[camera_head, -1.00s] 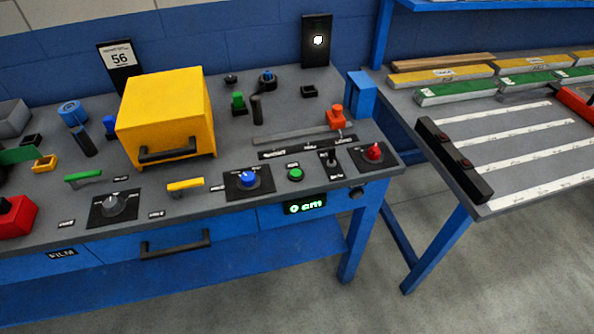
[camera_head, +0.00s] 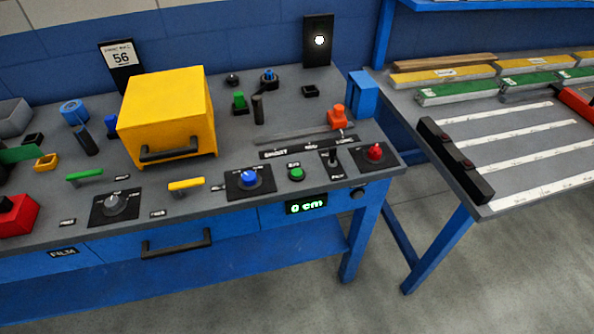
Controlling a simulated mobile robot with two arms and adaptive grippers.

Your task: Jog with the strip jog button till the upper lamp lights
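A green round button (camera_head: 296,173) sits on the grey panel top (camera_head: 230,140) under a small label too blurred to read for certain; it may be the jog button. A green-lit display (camera_head: 306,204) below it reads 0 cm. A black post at the back has a glowing white lamp (camera_head: 319,40) near its top. A black bar (camera_head: 455,160) on the right table has two dark red round spots, an upper one (camera_head: 445,137) and a lower one (camera_head: 468,164); neither looks lit. Which lamp is the upper lamp I cannot tell. Neither gripper is in view.
A yellow box (camera_head: 165,110) with a black handle stands on the panel. A blue knob (camera_head: 249,177), a black lever (camera_head: 332,157) and a red knob (camera_head: 375,152) flank the green button. An orange handle (camera_head: 337,116) stands behind. The right table (camera_head: 520,205) holds several strips.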

